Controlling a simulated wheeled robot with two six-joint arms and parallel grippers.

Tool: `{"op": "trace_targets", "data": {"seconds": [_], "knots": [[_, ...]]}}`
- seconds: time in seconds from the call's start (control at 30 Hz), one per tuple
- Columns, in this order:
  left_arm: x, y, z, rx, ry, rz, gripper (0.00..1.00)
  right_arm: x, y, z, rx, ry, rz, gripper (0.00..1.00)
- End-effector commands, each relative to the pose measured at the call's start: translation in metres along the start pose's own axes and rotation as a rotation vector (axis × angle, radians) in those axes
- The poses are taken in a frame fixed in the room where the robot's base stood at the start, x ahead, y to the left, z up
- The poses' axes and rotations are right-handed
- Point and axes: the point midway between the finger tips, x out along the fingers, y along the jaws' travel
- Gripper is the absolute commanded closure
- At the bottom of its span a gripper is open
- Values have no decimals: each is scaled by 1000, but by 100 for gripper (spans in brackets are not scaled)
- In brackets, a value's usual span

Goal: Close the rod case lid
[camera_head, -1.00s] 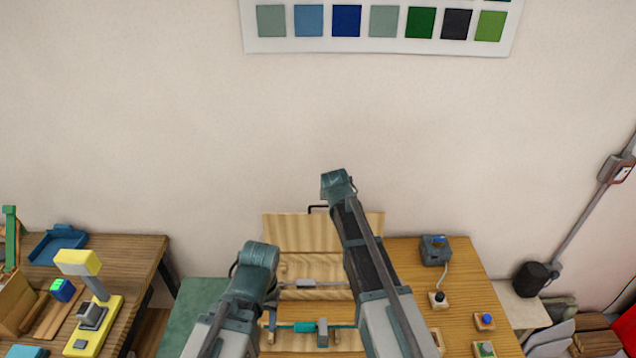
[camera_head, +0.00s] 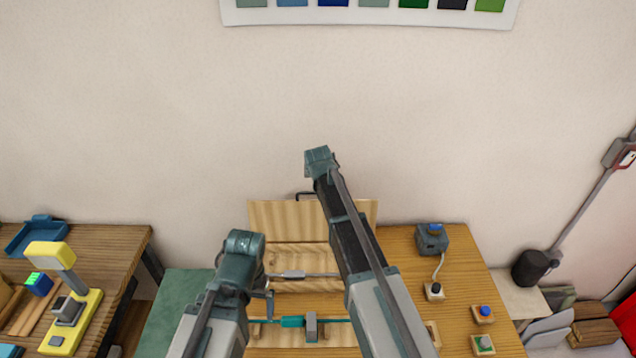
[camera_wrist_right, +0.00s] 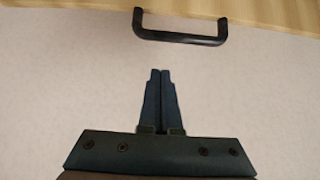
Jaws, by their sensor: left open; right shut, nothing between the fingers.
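The wooden rod case lid (camera_head: 280,218) stands open and upright at the back of the table, with a black handle (camera_head: 304,195) on its top edge. The handle also shows in the right wrist view (camera_wrist_right: 180,36), on the lid's edge. My right gripper (camera_wrist_right: 160,72) is shut and empty, its tips just short of the handle and apart from it. In the head view its fingers are hidden; my right arm covers part of the lid. My left gripper (camera_head: 268,297) is open at the case's left side, near a grey-handled rod (camera_head: 293,275) and a teal one (camera_head: 292,322).
A grey box with a blue knob (camera_head: 432,238) and small button blocks (camera_head: 483,314) sit on the table right of the case. A side table at left holds a yellow device (camera_head: 75,320). Plain wall stands behind the lid.

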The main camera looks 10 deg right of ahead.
Motion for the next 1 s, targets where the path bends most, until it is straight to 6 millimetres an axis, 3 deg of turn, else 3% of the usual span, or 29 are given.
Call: {"op": "trace_targets", "data": {"seconds": [0.03, 0.2, 0.3, 0.4, 1.0], "knots": [[15, 1, -1, -1, 0, 0, 0, 17, 0, 2, 0, 0, 0, 100], [38, 3, -2, 3, 1, -1, 0, 47, 0, 2, 0, 0, 0, 100], [30, 3, -2, 3, 1, -1, 0, 25, 1, 18, -1, 0, 0, 100], [30, 3, -2, 3, 1, -1, 0, 17, 1, 27, 0, 0, 0, 100], [35, 3, -2, 4, 1, -1, 0, 10, 1, 38, -1, 22, 2, 100]]}}
